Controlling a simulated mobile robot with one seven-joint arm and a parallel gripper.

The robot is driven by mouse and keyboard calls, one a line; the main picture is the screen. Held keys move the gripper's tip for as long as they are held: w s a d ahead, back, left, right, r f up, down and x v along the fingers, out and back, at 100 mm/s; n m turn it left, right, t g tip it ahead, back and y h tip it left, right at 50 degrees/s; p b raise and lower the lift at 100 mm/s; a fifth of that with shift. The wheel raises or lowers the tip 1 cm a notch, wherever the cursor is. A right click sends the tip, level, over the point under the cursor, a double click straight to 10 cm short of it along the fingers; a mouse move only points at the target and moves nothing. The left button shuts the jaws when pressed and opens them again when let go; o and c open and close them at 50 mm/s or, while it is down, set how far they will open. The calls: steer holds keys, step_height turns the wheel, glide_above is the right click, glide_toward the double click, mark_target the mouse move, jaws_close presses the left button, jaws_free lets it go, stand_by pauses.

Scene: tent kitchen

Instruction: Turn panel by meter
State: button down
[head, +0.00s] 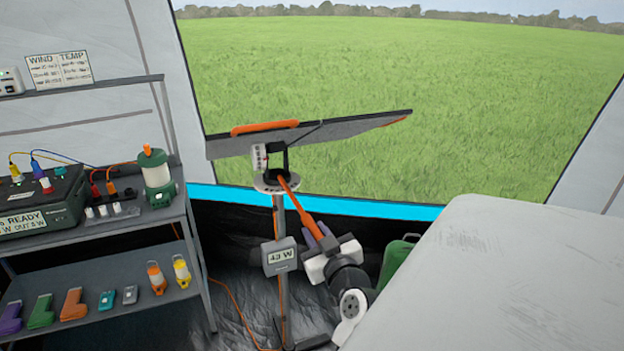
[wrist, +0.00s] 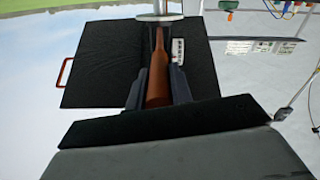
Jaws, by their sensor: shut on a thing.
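The dark, tilted panel (head: 345,132) stands on a post in front of the tent opening, with an orange grip (head: 265,128) along its edge. An orange handle (head: 297,205) slopes down from the round mount (head: 268,187) under the panel. My gripper (head: 322,236) is shut on the lower end of this handle. In the wrist view the handle (wrist: 158,78) runs between my two fingers (wrist: 158,88), with the dark panel (wrist: 100,55) behind. The grey meter (head: 280,257) on the post appears to read 43 W.
A shelf rack (head: 95,240) on the left holds a power box (head: 45,205), a green lantern (head: 156,180) and several small items. A large pale surface (head: 500,270) fills the lower right. A green can (head: 396,258) stands behind my arm. An orange cable (head: 232,305) lies on the floor.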

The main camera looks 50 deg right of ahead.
stand_by(0.3)
steer(key=c, duration=1.3)
jaws_free()
steer(key=shift+o, duration=0.2)
steer(key=b+v, duration=0.3)
steer(key=v, duration=1)
steer(key=shift+s, duration=0.4)
steer(key=shift+a, duration=0.15)
